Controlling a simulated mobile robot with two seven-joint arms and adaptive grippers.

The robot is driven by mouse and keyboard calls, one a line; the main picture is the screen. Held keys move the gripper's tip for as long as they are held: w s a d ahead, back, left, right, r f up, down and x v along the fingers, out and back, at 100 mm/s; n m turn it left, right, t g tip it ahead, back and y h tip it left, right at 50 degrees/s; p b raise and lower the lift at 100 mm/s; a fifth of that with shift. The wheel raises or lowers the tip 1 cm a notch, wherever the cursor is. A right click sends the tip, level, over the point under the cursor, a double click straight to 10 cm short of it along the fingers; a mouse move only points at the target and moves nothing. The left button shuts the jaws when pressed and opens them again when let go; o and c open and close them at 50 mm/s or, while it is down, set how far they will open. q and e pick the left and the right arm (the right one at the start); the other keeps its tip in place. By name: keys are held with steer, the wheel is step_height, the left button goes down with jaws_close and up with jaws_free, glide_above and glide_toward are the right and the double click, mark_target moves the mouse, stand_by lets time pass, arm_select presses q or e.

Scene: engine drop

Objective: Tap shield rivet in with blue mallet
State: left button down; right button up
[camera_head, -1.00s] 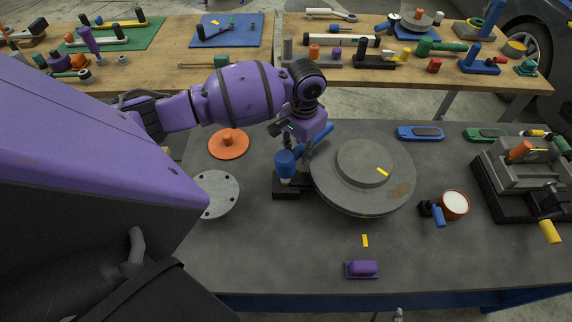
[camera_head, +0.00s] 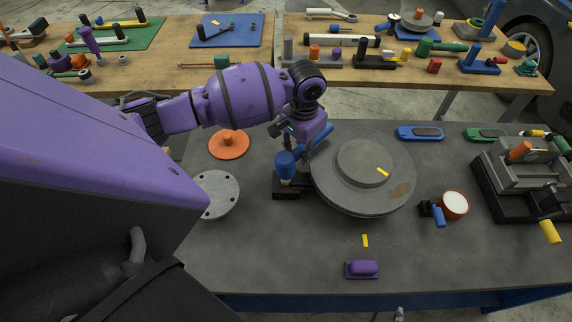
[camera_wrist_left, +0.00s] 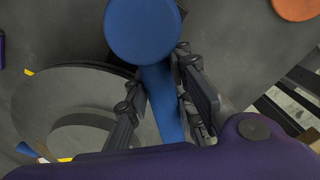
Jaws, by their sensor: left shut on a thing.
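My left gripper (camera_head: 300,136) is shut on the handle of the blue mallet (camera_head: 285,163). In the left wrist view the gripper (camera_wrist_left: 163,98) has a finger on each side of the blue handle, and the mallet's round head (camera_wrist_left: 143,30) is beyond the fingertips. In the head view the mallet head is over a small black block (camera_head: 286,190) just left of the large grey round shield (camera_head: 340,192). A small pale part shows directly below the head. I cannot tell whether it is the rivet or whether the head touches it. My right gripper is not in view.
An orange disc (camera_head: 229,150) and a grey holed plate (camera_head: 216,200) lie to the left. A purple block (camera_head: 362,269) lies in front, and an orange-rimmed cup (camera_head: 454,205) and a dark fixture (camera_head: 500,190) are to the right. The table's front middle is mostly clear.

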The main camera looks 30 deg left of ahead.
arm_select(q)
steer(key=shift+r, duration=0.45)
step_height(320, 180, down, 3)
steer(key=shift+s+f, duration=0.1)
steer(key=shift+r, duration=0.85)
steer(key=shift+w+r, duration=0.2)
steer(key=shift+r, duration=0.1)
steer(key=shift+s, duration=0.1)
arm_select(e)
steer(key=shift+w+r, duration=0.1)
arm_select(q)
steer(key=shift+r, duration=0.5)
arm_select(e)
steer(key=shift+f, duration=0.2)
